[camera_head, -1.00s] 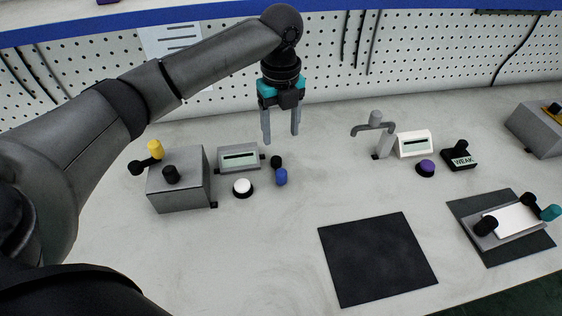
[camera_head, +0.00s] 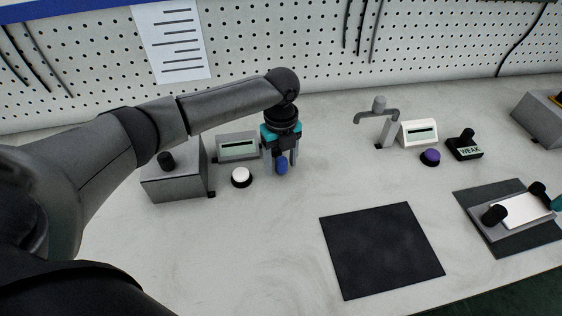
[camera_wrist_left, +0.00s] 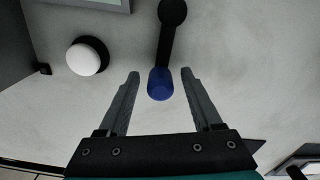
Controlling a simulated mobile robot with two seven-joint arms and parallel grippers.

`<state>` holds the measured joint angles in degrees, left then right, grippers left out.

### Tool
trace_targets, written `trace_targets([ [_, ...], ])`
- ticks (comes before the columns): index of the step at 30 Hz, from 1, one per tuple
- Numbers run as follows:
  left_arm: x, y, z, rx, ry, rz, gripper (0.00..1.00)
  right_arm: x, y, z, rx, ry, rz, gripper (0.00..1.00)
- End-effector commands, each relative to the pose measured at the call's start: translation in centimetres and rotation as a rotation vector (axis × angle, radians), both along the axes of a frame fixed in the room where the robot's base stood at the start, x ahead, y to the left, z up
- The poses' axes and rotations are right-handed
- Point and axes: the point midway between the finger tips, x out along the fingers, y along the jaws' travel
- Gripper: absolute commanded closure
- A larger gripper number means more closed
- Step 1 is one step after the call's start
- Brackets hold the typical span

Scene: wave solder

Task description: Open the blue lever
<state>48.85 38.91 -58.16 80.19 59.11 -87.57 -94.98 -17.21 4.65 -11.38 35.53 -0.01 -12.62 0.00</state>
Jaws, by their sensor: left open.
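The blue lever (camera_head: 282,166) stands on the bench right of the grey box and the display unit. In the left wrist view its blue knob (camera_wrist_left: 160,84) is at the end of a black arm that runs up to a round black pivot. My left gripper (camera_head: 281,170) points down over the lever. In the left wrist view the open fingers (camera_wrist_left: 160,76) are on either side of the blue knob, with a gap on both sides. The knob is not gripped.
A white button (camera_head: 241,175) and a display unit (camera_head: 237,147) are left of the lever. A grey box (camera_head: 174,183) stands farther left. A black mat (camera_head: 382,250) lies front right. A tap-like fixture (camera_head: 378,120) stands right, with clear bench between.

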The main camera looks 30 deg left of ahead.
Motion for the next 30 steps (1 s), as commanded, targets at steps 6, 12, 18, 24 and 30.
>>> trace_targets([
  [6, -0.01, 0.0, 0.0, 0.001, 0.001, 0.0, 0.36, 0.08, 0.03, 0.03, 0.0, -0.002, 0.001, 0.5],
  [12, -0.02, 0.01, 0.02, 0.001, 0.001, 0.0, 0.58, 0.11, 0.05, 0.03, 0.0, -0.002, 0.001, 0.5],
  [18, -0.01, 0.02, 0.03, 0.001, 0.001, 0.0, 0.81, 0.11, 0.08, 0.03, 0.002, -0.003, 0.001, 0.5],
  [24, -0.01, 0.03, 0.04, 0.001, 0.001, 0.0, 1.0, 0.11, 0.1, 0.03, 0.001, -0.002, 0.002, 0.5],
  [30, -0.01, 0.05, 0.04, 0.001, 0.001, 0.0, 1.0, 0.1, 0.1, 0.03, 0.001, -0.002, 0.002, 0.5],
])
